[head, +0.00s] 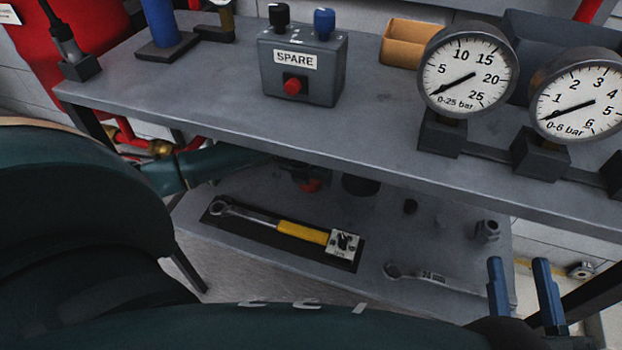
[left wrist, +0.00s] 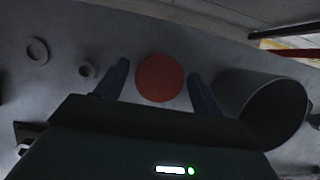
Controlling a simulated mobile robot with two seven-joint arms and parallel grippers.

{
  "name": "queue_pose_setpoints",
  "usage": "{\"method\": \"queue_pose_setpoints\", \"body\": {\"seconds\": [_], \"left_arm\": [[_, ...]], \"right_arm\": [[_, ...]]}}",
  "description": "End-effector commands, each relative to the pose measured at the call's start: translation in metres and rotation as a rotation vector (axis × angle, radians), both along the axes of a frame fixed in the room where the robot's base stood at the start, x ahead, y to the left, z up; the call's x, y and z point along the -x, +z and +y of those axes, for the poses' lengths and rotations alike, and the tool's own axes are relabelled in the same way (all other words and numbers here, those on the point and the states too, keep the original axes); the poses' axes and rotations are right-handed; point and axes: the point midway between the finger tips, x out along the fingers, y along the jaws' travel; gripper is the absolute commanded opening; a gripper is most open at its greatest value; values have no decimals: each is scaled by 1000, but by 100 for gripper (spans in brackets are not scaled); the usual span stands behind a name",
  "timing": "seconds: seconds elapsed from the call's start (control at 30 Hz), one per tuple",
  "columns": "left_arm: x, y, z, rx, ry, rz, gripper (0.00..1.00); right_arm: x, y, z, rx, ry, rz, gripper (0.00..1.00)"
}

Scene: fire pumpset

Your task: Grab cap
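The cap appears to be the round red disc (left wrist: 160,80) in the left wrist view. In the head view a red piece (head: 310,186) shows on the lower shelf, partly hidden by my left gripper (head: 305,174). In the left wrist view the two fingers of my left gripper (left wrist: 159,70) are apart, one on each side of the disc, with a narrow gap showing on both sides. Whether they are at its height is unclear. My right gripper (head: 522,272) is open and empty at the lower right of the head view.
A dark cylinder (head: 360,185) stands right of the cap; it also shows in the left wrist view (left wrist: 270,105). A yellow-handled torque wrench (head: 302,232), a spanner (head: 430,276) and a nut (head: 487,231) lie on the lower shelf. The upper shelf (head: 200,93) overhangs my left gripper.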

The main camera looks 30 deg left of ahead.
Motion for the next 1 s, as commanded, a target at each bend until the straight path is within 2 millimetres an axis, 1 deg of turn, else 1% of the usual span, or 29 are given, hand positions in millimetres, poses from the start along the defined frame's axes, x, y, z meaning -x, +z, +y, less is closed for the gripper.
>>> {"method": "queue_pose_setpoints", "body": {"seconds": [0.03, 0.07, 0.5, 0.8, 1.0], "left_arm": [[0, 0, 0, 0, 0, 0, 64], [0, 0, 0, 0, 0, 0, 61], [0, 0, 0, 0, 0, 0, 25], [0, 1, 1, 0, 0, -1, 24], [-3, 4, 7, -1, 0, -1, 24]], "right_arm": [[0, 0, 0, 0, 0, 0, 39], [0, 0, 0, 0, 0, 0, 39], [0, 0, 0, 0, 0, -1, 39], [0, 0, 0, 0, 0, -1, 39], [0, 0, 0, 0, 0, -1, 39]]}}
